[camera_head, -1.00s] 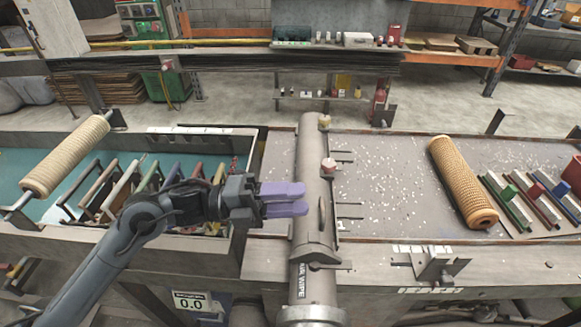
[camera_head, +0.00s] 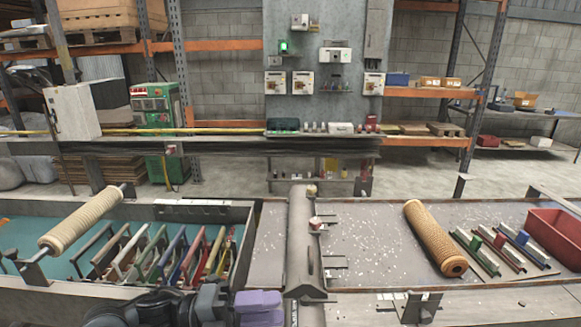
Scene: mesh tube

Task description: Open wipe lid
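The air wipe is a long grey metal tube (camera_head: 301,240) in the middle of the head view, running from the back of the bench to the bottom edge. A pale reddish knob (camera_head: 315,222) sits on its right side. I see no open gap along the tube, and I cannot make out where its lid meets the body. My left gripper (camera_head: 260,307), with purple fingers, is at the bottom edge, just left of the tube's near end. Its lower part is cut off, and I cannot tell the gap between the fingers or any contact. My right gripper is out of view.
A tray with several coloured frames (camera_head: 165,255) and a mesh roll (camera_head: 80,220) are on the left. Another mesh tube (camera_head: 432,238), coloured clamps (camera_head: 505,248) and a red bin (camera_head: 555,238) are on the right. Grey bench surface (camera_head: 370,235) lies between.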

